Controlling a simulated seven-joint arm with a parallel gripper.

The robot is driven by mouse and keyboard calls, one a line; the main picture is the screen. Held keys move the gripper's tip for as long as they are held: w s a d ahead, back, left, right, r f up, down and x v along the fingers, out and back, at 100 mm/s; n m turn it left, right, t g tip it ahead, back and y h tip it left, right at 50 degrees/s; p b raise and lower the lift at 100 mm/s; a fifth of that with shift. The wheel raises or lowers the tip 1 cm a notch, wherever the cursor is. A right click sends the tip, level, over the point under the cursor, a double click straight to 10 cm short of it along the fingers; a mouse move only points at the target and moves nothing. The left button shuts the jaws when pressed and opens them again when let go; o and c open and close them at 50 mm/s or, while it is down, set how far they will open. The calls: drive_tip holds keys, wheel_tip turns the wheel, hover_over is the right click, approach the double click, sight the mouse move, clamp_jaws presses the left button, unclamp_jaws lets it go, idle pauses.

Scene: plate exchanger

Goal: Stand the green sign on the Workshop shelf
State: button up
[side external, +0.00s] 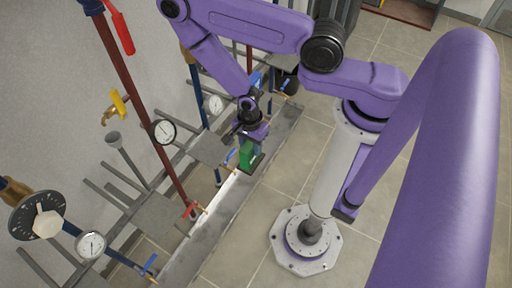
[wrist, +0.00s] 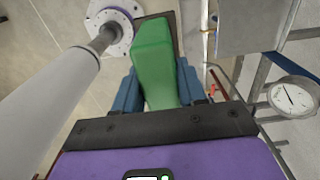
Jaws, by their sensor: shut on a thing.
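The green sign (side external: 246,156) is between the jaws of my gripper (side external: 248,139), near the middle of the side view. In the wrist view, the sign (wrist: 154,58) sits between the two blue fingers (wrist: 158,88), which are shut on it. Its broad green face fills the gap, and a dark edge shows past its far end. In the side view the sign is at or just over a long grey ledge (side external: 222,212). I cannot tell whether it touches the ledge. No label naming a Workshop shelf is readable.
Pipes, valves and gauges line the wall on the left, including a round gauge (side external: 163,132) and a red pipe (side external: 135,95) near my gripper. A gauge (wrist: 293,97) also shows at the right of the wrist view. Tiled floor (side external: 285,165) lies open right of the ledge.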

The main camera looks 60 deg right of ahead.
drive_tip(key=w+f, duration=0.3)
drive_tip(key=w, duration=1.4)
idle(0.5)
drive_tip(key=shift+f, duration=0.7)
idle(0.3)
drive_tip(key=o, duration=1.2)
drive_tip(key=shift+r, duration=0.1)
wheel_tip(320, 180, up, 17)
drive_tip(key=shift+r, duration=0.1)
drive_tip(key=shift+r, duration=0.1)
